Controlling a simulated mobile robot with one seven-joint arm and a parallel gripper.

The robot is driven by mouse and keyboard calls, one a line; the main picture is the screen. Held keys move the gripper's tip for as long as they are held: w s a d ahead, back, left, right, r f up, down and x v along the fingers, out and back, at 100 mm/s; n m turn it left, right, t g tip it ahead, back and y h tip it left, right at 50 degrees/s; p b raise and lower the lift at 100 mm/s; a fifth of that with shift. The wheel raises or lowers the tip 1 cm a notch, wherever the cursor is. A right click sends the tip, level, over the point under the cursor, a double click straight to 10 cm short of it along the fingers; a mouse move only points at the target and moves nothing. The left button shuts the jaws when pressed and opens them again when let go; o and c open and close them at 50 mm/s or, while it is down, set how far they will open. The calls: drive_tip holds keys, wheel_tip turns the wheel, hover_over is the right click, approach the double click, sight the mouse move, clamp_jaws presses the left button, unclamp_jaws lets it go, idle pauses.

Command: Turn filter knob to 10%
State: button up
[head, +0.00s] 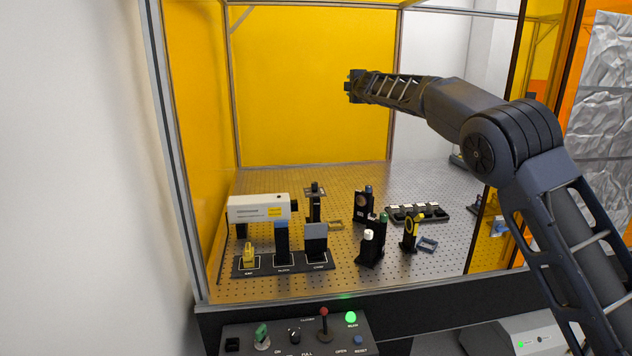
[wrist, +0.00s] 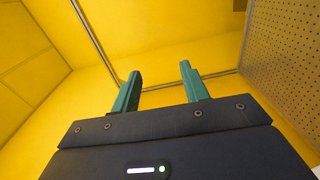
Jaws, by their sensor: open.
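A small black knob (head: 294,335) sits on the dark control panel (head: 318,343) at the bottom of the head view. The word FULL is printed below it. Its other markings are cut off or too small to read, so I cannot confirm that it is the filter knob or tell its setting. My gripper (head: 352,86) is high inside the yellow enclosure, far above and behind the panel. The wrist view shows its two teal fingers (wrist: 158,74) apart with nothing between them. The knob is not in the wrist view.
The panel also bears a green key switch (head: 262,336), a red-tipped lever (head: 324,322), a green lit RUN lamp (head: 351,317) and a blue RESET button (head: 358,339). Optics stand on the perforated table (head: 330,275). An enclosure post (head: 171,150) rises at left.

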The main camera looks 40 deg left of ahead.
wheel_tip(320, 180, down, 9)
drive_tip(key=m+g+h, duration=0.1)
drive_tip(key=m+h, duration=0.4)
drive_tip(key=m, duration=0.1)
drive_tip(key=m+g+h, duration=0.3)
drive_tip(key=m+g, duration=0.1)
drive_tip(key=g, duration=0.7)
approach(315, 183)
drive_tip(key=x, duration=0.9)
drive_tip(key=shift+w+a+r, duration=0.1)
drive_tip(key=shift+c, duration=0.3)
clamp_jaws()
